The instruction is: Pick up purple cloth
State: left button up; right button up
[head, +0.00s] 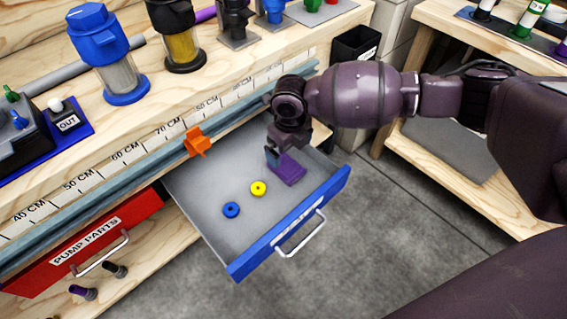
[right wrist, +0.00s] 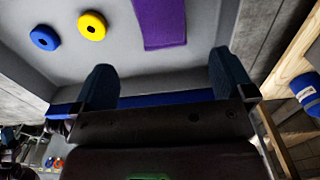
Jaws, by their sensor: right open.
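The purple cloth (head: 289,170) lies folded flat in the open blue-fronted drawer (head: 215,195), toward its right end. It also shows in the right wrist view (right wrist: 159,22), ahead of the fingers. My right gripper (head: 273,158) is down in the drawer beside the cloth and partly hides its left edge in the head view. In the right wrist view its two fingers (right wrist: 160,85) are apart with nothing between them. I cannot tell whether a finger touches the cloth. My left gripper is not in view.
A yellow ring (head: 258,188) and a blue ring (head: 231,210) lie in the drawer left of the cloth. An orange clip (head: 197,142) sits on the bench's ruler edge. Filter housings (head: 107,55) stand on the bench above. A red drawer (head: 85,240) is at the left.

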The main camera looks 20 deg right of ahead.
aim_at(289, 167)
notch_tip(289, 167, down, 4)
jog(key=shift+s+r+b, duration=0.1)
jog(key=shift+r+b, duration=0.15)
jog(key=shift+b, duration=0.1)
jog(key=shift+f, duration=0.65)
notch_tip(289, 167, down, 4)
jog(key=shift+d+r+b, duration=0.15)
jog(key=shift+b, duration=0.85)
jog(key=shift+w+f, duration=0.2)
jog(key=shift+f, duration=0.2)
jog(key=shift+r, duration=0.2)
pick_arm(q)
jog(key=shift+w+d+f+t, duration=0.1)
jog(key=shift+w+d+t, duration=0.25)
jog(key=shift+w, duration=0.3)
pick_arm(e)
jog(key=c, duration=1)
